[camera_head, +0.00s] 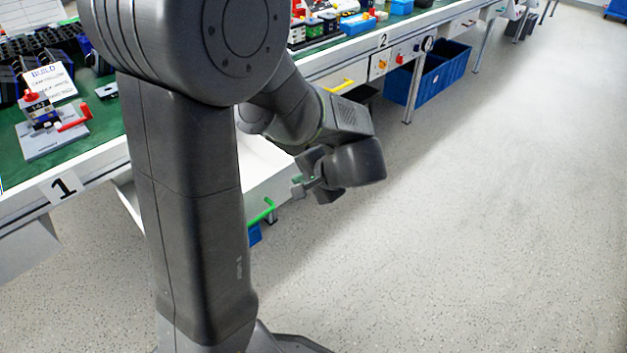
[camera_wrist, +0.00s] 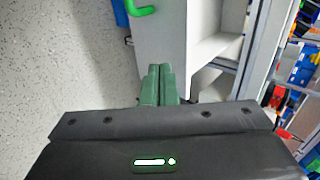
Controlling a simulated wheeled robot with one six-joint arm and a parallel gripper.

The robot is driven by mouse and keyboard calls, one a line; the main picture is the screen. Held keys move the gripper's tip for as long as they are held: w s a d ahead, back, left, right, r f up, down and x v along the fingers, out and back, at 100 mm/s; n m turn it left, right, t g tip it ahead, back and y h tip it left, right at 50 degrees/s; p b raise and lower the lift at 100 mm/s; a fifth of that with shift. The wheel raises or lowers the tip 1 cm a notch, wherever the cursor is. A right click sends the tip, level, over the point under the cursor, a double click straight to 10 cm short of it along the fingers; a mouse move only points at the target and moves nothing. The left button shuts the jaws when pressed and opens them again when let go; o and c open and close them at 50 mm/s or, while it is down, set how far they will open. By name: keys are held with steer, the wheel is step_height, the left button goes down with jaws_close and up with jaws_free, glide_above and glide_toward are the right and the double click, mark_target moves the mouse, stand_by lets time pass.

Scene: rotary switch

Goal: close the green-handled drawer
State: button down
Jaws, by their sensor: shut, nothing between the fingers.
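The drawer (camera_head: 268,165) is white and stands out from under the bench, in part hidden behind my arm. Its green handle (camera_head: 264,210) is on its front, just right of my column. My gripper (camera_head: 300,187) is near the drawer's right front end, to the right of and above the handle in the head view. In the wrist view, the green handle (camera_wrist: 140,9) is at the top edge, beyond my gripper (camera_wrist: 158,68). The green fingers are together and empty, over the white drawer (camera_wrist: 160,35). I cannot tell whether they touch it.
The long bench (camera_head: 90,165) bears a red-and-white build on a grey plate (camera_head: 55,138) and other small parts. Further along are a yellow handle (camera_head: 338,86), a metal leg (camera_head: 414,90) and blue crates (camera_head: 440,75). The speckled floor (camera_head: 470,220) to the right is clear.

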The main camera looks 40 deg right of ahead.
mark_target(281, 173)
steer(key=shift+w+a+f, duration=0.1)
steer(key=shift+w, duration=1)
steer(key=shift+w+a+f, duration=0.1)
steer(key=shift+w, duration=1)
steer(key=w+a+p, duration=0.1)
steer(key=w, duration=2.2)
steer(key=shift+a, duration=0.35)
steer(key=shift+s, duration=0.1)
